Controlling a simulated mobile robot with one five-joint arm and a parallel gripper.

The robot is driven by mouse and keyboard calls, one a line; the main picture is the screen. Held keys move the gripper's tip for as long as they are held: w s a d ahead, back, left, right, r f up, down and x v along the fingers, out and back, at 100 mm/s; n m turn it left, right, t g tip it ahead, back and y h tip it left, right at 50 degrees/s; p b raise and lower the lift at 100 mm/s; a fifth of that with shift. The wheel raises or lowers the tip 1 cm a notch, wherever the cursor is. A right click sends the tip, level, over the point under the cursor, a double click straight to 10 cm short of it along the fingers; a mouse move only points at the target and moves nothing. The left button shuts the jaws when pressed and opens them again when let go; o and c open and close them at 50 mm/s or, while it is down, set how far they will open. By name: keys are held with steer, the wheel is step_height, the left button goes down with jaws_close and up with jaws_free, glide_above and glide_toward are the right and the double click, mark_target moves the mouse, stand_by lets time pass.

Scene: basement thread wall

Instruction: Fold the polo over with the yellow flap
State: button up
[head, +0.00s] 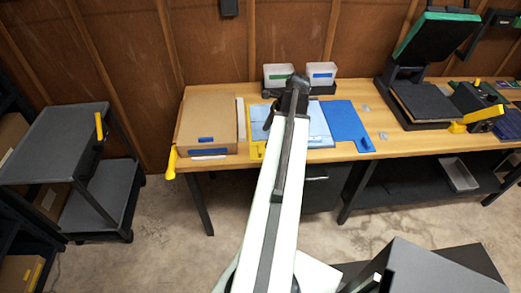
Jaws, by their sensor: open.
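A light blue polo (317,123) lies spread on a folding board on the wooden bench. My arm crosses in front of it and hides much of its middle. The yellow flap (257,149) shows as a strip at the left side of the board, with cloth over part of it. The blue flap (346,122) lies flat at the right. My gripper (271,115) is over the far part of the polo, open and with nothing seen in it. Its fingertips are partly hidden by the arm, and I cannot tell whether they touch the cloth.
A cardboard box (208,117) stands left of the board. Two white bins (321,74) stand behind it. A press with a green top (431,42) stands right. A grey cart (62,139) is at far left. Bare floor (165,220) lies before the bench.

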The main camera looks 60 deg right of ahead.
mark_target(260, 148)
steer(key=b+x, duration=0.7)
steer(key=x, duration=0.1)
steer(key=shift+s+d+f, duration=0.1)
jaws_close()
steer(key=shift+r, duration=0.2)
